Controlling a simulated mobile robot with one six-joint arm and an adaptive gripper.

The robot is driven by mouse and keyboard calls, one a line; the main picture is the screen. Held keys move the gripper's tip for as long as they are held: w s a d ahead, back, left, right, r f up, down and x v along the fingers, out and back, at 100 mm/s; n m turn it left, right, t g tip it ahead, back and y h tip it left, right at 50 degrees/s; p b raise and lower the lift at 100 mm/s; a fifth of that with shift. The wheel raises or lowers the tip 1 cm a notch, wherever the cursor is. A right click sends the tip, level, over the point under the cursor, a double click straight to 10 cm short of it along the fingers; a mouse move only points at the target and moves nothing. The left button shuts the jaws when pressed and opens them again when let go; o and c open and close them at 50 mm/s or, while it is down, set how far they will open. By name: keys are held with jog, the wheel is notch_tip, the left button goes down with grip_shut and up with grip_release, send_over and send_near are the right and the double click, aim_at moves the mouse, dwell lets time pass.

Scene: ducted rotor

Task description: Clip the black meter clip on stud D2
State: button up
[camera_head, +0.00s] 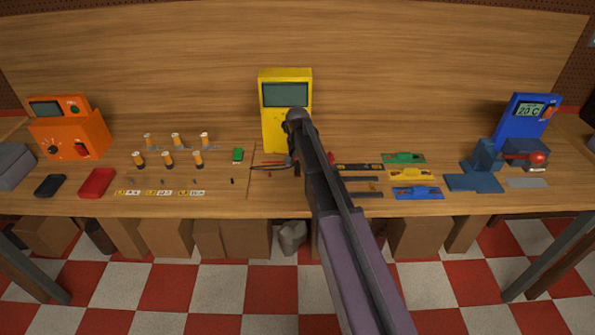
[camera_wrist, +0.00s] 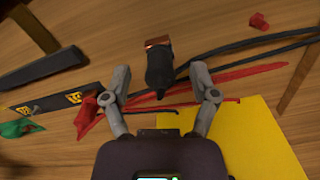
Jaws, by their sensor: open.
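The black meter clip (camera_wrist: 159,68) shows in the wrist view, a dark tapered piece with a coppery end pointing away from me. My gripper (camera_wrist: 160,76) is open, with one finger to each side of the clip and gaps on both sides. In the head view the clip (camera_head: 297,171) is a small dark piece below the yellow meter (camera_head: 286,75), whose edge fills the lower right of the wrist view (camera_wrist: 255,140). My arm hides most of the gripper in the head view. Several small posts stand on the left bench; I cannot read which is stud D2.
Black and red leads (camera_wrist: 240,75) run beside the clip. A red clip (camera_wrist: 88,115) lies left of my gripper. Orange-and-white cylinders (camera_head: 168,159) and labels (camera_head: 127,193) are on the left bench. Coloured parts (camera_head: 410,175) lie on the right.

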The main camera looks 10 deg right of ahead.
aim_at(297, 163)
dwell(0.3)
grip_shut()
jog(key=shift+r, duration=0.15)
dwell(0.3)
notch_tip(297, 163, up, 4)
jog(key=p, duration=0.3)
jog(key=shift+f+p, duration=0.25)
jog(key=shift+p, duration=0.15)
jog(key=s+r+p, duration=0.1)
jog(key=s, duration=1.5)
jog(key=shift+r, duration=0.1)
